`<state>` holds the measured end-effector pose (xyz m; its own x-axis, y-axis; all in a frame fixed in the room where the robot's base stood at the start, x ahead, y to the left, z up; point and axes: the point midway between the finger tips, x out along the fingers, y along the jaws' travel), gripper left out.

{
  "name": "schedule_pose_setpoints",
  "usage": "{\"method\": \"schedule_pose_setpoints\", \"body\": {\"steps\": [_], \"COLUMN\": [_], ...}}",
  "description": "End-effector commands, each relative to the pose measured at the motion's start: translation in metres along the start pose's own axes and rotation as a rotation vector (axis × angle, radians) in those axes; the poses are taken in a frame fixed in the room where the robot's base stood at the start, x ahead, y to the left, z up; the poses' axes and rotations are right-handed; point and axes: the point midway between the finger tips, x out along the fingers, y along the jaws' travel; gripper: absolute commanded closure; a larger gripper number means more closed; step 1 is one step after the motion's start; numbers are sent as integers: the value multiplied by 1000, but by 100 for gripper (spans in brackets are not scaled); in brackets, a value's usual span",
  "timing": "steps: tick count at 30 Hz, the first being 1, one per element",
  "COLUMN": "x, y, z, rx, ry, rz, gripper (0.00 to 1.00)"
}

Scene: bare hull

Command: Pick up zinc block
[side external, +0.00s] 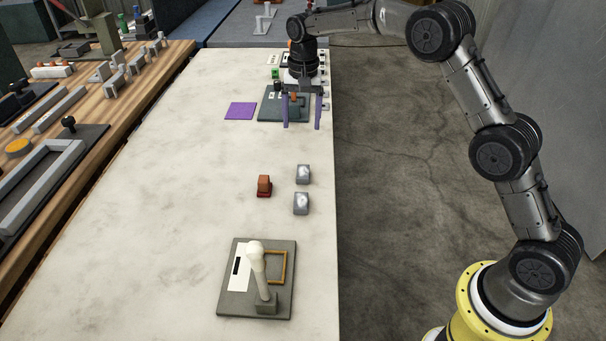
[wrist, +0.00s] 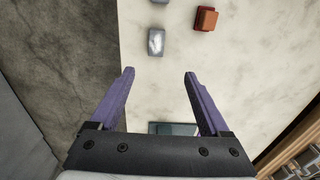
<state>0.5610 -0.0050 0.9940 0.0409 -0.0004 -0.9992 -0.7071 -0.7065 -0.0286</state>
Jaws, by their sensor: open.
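Two grey blocks with pale tops lie on the pale table; the pictures do not show which is zinc. The farther grey block (side external: 303,174) and the nearer grey block (side external: 301,204) stand a small gap apart in the side view. In the wrist view, one grey block (wrist: 156,42) lies beyond my fingertips, and another (wrist: 160,2) is cut by the top edge. My gripper (side external: 301,125) is open above the table's far part, pointing down, apart from both blocks. In the wrist view my gripper (wrist: 160,72) shows nothing held between its purple fingers.
A red-brown block (side external: 264,186) sits left of the grey blocks. A dark plate (side external: 268,110) lies near my gripper, with a purple square (side external: 240,111) to its left. A grey board (side external: 228,301) with a white upright post stands at the near end. The table's left middle is clear.

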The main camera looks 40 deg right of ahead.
Motion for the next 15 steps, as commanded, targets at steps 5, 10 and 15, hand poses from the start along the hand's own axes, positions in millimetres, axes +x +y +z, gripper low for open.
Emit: {"method": "schedule_pose_setpoints", "body": {"steps": [5, 10, 15], "x": [28, 57, 88], "y": [3, 4, 5], "z": [2, 4, 4], "rx": [0, 0, -1], "ry": [-31, -34, -32], "rz": [31, 33, 32], "gripper": [20, 20, 20]}}
